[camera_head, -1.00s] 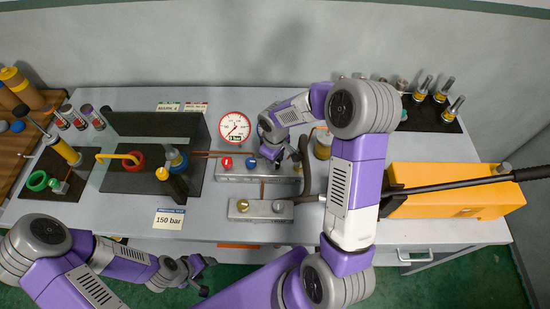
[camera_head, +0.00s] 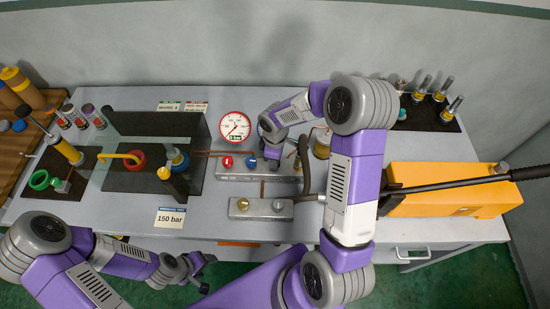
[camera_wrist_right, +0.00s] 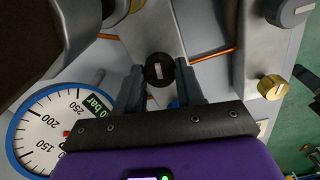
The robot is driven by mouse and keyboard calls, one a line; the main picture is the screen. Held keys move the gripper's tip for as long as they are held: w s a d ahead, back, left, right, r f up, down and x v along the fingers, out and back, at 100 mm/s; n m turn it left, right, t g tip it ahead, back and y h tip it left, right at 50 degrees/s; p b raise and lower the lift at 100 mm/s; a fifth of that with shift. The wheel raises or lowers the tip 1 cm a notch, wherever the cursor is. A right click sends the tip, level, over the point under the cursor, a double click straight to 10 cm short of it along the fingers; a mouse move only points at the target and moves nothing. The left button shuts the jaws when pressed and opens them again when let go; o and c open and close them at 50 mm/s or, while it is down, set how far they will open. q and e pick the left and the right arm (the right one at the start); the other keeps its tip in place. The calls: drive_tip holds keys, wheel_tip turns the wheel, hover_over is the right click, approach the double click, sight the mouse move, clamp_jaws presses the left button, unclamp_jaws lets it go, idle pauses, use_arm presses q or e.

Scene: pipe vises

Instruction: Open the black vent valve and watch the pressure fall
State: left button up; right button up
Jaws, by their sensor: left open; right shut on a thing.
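The black vent valve (camera_wrist_right: 159,70) is a round black knob with a pale mark across its face. In the right wrist view it sits between the fingertips of my right gripper (camera_wrist_right: 160,82), which is shut on it. In the head view my right gripper (camera_head: 271,152) hides the knob, at the right end of a grey valve block (camera_head: 236,178). A red-rimmed gauge (camera_head: 235,127) stands behind the block; its reading is too small to tell. A blue-rimmed gauge (camera_wrist_right: 45,130) shows partly in the wrist view, its needle not clear. My left gripper (camera_head: 203,273) is open and empty before the table's front edge.
A red knob (camera_head: 227,162) and a blue knob (camera_head: 252,162) sit beside my right gripper. A lower block (camera_head: 261,210) carries brass and grey knobs. A yellow pump (camera_head: 450,190) with a long black lever lies right. A 150 bar sign (camera_head: 170,218) stands at front left.

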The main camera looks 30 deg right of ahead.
drive_tip(key=shift+w+r, duration=0.1)
drive_tip(key=o, duration=1)
drive_tip(key=shift+o, duration=0.2)
wheel_tip(320, 180, up, 8)
drive_tip(key=shift+f+p, duration=0.25)
drive_tip(key=shift+p, duration=0.15)
